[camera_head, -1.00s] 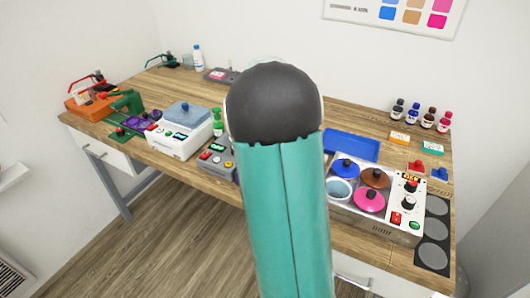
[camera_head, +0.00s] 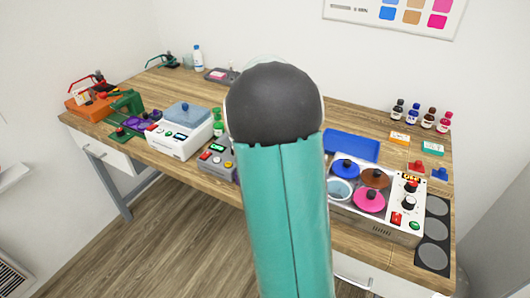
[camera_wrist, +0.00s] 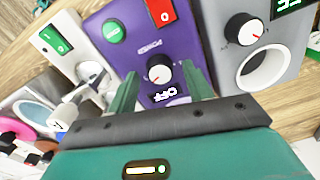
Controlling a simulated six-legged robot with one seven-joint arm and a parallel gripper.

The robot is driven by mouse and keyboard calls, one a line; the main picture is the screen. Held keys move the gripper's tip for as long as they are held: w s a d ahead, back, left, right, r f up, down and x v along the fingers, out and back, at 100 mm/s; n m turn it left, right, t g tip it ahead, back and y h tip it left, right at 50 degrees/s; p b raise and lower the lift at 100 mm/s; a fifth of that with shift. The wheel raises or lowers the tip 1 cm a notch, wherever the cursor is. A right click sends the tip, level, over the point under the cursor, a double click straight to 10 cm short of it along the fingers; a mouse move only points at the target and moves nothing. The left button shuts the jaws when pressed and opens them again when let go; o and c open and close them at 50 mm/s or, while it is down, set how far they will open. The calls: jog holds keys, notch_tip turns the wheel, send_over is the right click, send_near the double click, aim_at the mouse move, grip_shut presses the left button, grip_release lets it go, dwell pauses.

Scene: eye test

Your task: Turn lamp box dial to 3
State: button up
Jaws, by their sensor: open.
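In the wrist view a purple box (camera_wrist: 205,50) fills the middle. It carries a dark dial with a white cap and red mark (camera_wrist: 159,73), lettering that reads POWER, and a small display (camera_wrist: 163,96) showing OFF, upside down. My gripper (camera_wrist: 160,72) is open, its green fingers on either side of this dial in the picture. Whether they touch it I cannot tell. No lamp label is readable. A grey box (camera_wrist: 290,60) beside it has its own dial (camera_wrist: 243,28) and a round white ring (camera_wrist: 264,70). In the head view my arm hides the gripper.
The purple box has a red switch (camera_wrist: 160,14) and a green button (camera_wrist: 114,31). A white device (camera_wrist: 60,50) stands left. In the head view a pot heater (camera_head: 400,225), a blue tray (camera_head: 350,145) and a white machine (camera_head: 180,145) stand on the wooden table.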

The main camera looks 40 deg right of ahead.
notch_tip(320, 180, up, 13)
jog(key=shift+s+r, duration=0.2)
jog(key=shift+s, duration=0.05)
dwell(0.5)
